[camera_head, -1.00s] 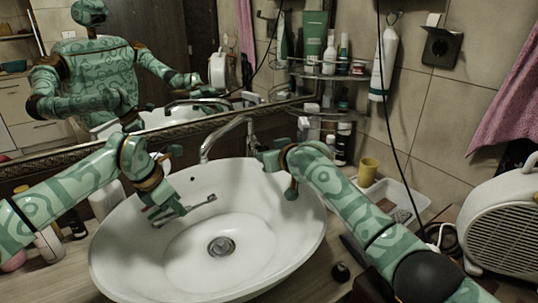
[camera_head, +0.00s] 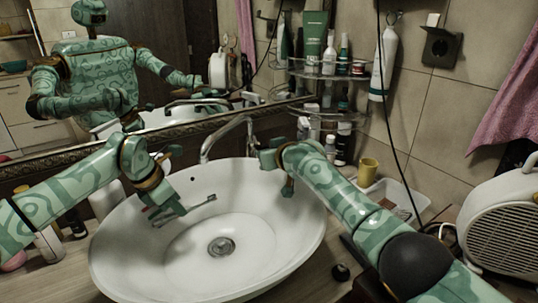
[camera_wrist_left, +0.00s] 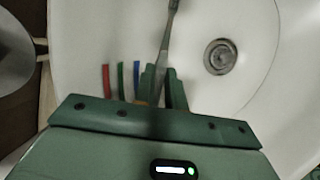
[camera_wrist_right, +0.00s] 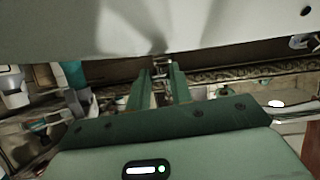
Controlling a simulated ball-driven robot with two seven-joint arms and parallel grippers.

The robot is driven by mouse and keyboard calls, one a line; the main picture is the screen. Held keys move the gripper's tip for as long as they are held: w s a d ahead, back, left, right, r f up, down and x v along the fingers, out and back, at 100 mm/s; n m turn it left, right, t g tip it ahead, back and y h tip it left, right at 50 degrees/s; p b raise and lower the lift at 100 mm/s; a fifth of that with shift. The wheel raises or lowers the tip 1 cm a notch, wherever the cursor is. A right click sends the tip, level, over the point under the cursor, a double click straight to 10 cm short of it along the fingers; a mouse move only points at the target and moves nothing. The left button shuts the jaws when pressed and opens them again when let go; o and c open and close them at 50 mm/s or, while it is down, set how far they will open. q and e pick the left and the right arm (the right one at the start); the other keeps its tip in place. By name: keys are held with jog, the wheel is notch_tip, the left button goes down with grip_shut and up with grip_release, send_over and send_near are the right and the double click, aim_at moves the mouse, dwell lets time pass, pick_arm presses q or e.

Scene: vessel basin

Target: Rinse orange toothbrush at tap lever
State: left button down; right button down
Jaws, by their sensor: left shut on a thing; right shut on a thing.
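The toothbrush (camera_head: 205,201) is held over the left part of the white basin, its head pointing right. It looks grey here, with no clear orange. My left gripper (camera_head: 172,213) is shut on it; the left wrist view shows its shaft (camera_wrist_left: 167,32) beyond the fingers. The chrome tap (camera_head: 230,125) arches over the back of the basin, its spout end above the brush head and apart from it. My right gripper (camera_head: 266,159) is beside the tap base, shut on a small metal piece (camera_wrist_right: 161,68), apparently the tap lever. The head view hides the lever. I see no clear water stream.
The white basin (camera_head: 130,255) has a drain in its middle. A mirror stands behind. Bottles on a corner shelf (camera_head: 325,75), a yellow cup (camera_head: 368,170), a tray (camera_head: 408,192) and a white heater (camera_head: 500,225) are at the right.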

jog(key=shift+w+a+r+g, duration=0.1)
jog(key=shift+r+g, duration=0.3)
jog(key=shift+r, duration=0.05)
jog(key=c, duration=1.2)
grip_release()
jog(key=shift+c, duration=0.2)
jog(key=shift+s+d+r, duration=0.35)
jog(key=shift+d, duration=0.05)
jog(key=v, duration=1)
jog(key=shift+s, duration=0.35)
jog(key=shift+a+r, duration=0.1)
jog(key=shift+r, duration=0.05)
